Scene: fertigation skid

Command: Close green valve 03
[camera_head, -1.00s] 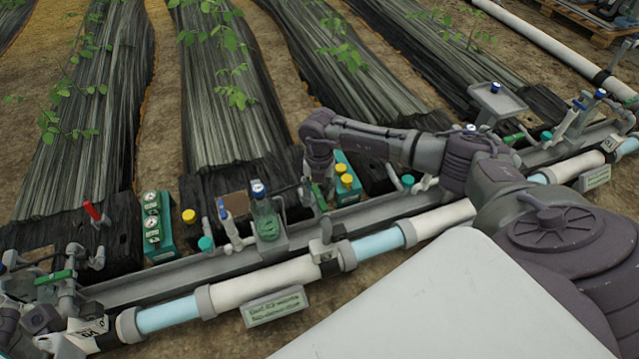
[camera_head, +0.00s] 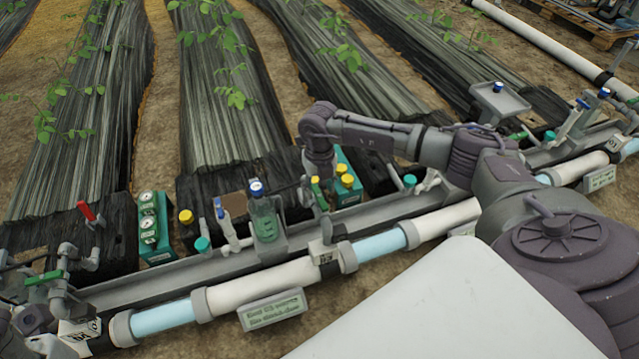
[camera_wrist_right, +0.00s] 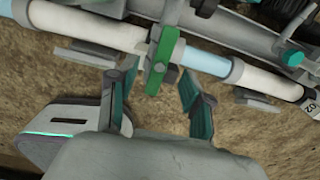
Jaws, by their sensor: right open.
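A green lever handle (camera_wrist_right: 163,60) lies across the pipe line in the right wrist view. In the head view, green (camera_head: 321,197) shows just under my right gripper, partly hidden by it. My right gripper (camera_wrist_right: 160,80) is open, with one fingertip on each side of the handle's near end. I cannot tell whether they touch it. In the head view the right gripper (camera_head: 318,175) points down at the skid. The valve's number is not readable. Another green valve handle (camera_head: 45,278) is at the far left. My left gripper is not clearly in view.
A white pipe (camera_head: 265,283) with clear blue sections (camera_head: 380,243) runs along the skid's near side. A sign plate (camera_head: 272,310) hangs before it. A green bottle (camera_head: 264,218), yellow-capped parts (camera_head: 346,181) and a gauge box (camera_head: 149,228) stand nearby. A red lever (camera_head: 86,210) stands left.

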